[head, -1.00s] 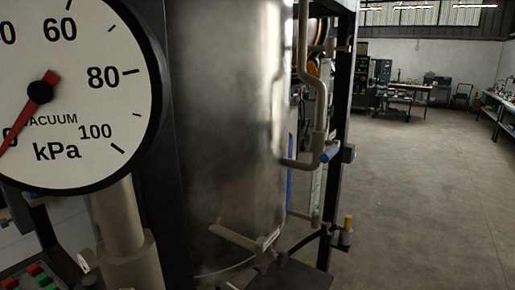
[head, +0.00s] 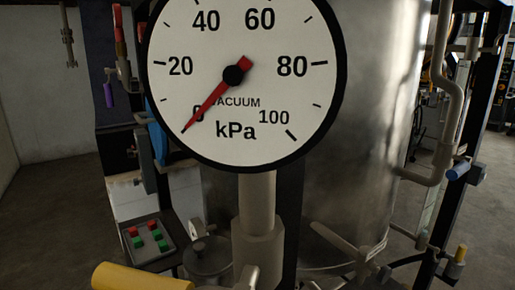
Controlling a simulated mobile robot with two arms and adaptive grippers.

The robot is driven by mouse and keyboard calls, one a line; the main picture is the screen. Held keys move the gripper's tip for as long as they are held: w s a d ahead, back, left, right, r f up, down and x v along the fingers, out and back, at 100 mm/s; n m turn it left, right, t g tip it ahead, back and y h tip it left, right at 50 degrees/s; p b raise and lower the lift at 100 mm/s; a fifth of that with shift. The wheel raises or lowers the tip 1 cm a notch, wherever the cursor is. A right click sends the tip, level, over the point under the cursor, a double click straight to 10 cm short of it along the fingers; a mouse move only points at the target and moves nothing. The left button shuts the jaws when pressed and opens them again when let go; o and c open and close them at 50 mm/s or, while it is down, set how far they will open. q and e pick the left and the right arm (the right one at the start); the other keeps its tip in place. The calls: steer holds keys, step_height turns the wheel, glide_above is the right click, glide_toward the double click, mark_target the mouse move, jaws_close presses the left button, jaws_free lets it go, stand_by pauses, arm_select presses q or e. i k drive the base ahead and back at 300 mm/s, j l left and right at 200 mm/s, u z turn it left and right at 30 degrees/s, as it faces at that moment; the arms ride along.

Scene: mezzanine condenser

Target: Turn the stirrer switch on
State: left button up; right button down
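No switch that I can make out as the stirrer switch shows. A small grey panel (head: 150,242) with red and green buttons sits at the lower left; its labels, if any, are too small to read. A red-handled part (head: 119,25) hangs at the upper left, and I cannot tell what it works. The big steel vessel (head: 350,130) stands behind the gauge. Neither of my grippers is in view.
A large vacuum gauge (head: 290,100) on a beige stem (head: 257,205) blocks the middle; its red needle points near 0. A yellow cylinder-like part (head: 140,277) lies at the bottom left. Pipes with a blue-ended valve (head: 458,170) stand at right. Grey floor (head: 45,225) is bare at left.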

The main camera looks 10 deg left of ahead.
mark_target(130, 152)
steer(key=u, duration=1.25)
steer(key=j+z, duration=0.2)
steer(key=j, duration=0.75)
steer(key=i+j+z, duration=0.1)
steer(key=i+j, duration=0.45)
steer(key=j, duration=0.15)
steer(key=z, duration=0.05)
